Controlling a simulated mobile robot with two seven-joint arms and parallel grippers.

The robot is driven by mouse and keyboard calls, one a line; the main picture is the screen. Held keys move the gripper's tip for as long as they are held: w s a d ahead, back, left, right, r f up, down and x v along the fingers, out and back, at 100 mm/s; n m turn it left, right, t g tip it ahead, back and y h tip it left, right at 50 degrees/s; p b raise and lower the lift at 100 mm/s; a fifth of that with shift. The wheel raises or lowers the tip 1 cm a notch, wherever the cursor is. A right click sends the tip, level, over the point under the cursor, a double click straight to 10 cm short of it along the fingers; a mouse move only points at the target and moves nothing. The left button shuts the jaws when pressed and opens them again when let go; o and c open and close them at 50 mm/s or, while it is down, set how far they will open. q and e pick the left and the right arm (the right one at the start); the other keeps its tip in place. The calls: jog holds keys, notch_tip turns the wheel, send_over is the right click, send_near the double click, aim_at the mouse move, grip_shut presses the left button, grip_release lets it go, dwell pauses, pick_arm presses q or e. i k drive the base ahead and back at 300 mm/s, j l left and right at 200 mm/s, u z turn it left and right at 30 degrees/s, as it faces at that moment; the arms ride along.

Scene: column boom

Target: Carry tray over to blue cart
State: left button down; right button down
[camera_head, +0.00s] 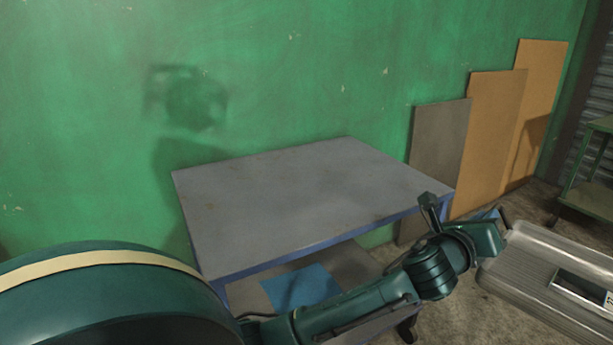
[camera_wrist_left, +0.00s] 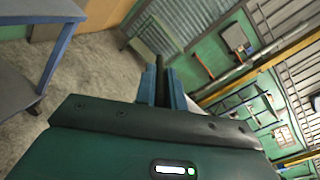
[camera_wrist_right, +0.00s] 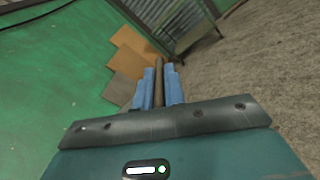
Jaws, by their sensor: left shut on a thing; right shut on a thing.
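The blue cart (camera_head: 320,262) stands against the green wall in the head view, with a bare grey top (camera_head: 300,195) and a lower shelf. The ribbed silver tray (camera_head: 530,262) is at the lower right, beyond the cart's right end and partly cut off by the frame edge. My left gripper (camera_head: 500,222) is at the tray's near left corner; in the left wrist view its blue fingers (camera_wrist_left: 162,85) are shut on a dark bar, apparently the tray's handle. My right gripper (camera_wrist_right: 159,88) shows only in the right wrist view, shut on a brownish bar, apparently the other handle.
A blue sheet (camera_head: 300,288) lies on the cart's lower shelf. A grey board (camera_head: 440,135) and two orange-brown boards (camera_head: 495,120) lean against the wall right of the cart. A green metal stand (camera_head: 585,198) is at the far right. The cart's top is clear.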

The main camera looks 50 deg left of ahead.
aim_at(322, 194)
jog(key=i+u, duration=0.45)
jog(key=i, duration=0.15)
jog(key=i+l+u, duration=0.1)
jog(key=i+u, duration=0.3)
jog(key=i, duration=0.25)
jog(key=u, duration=1.25)
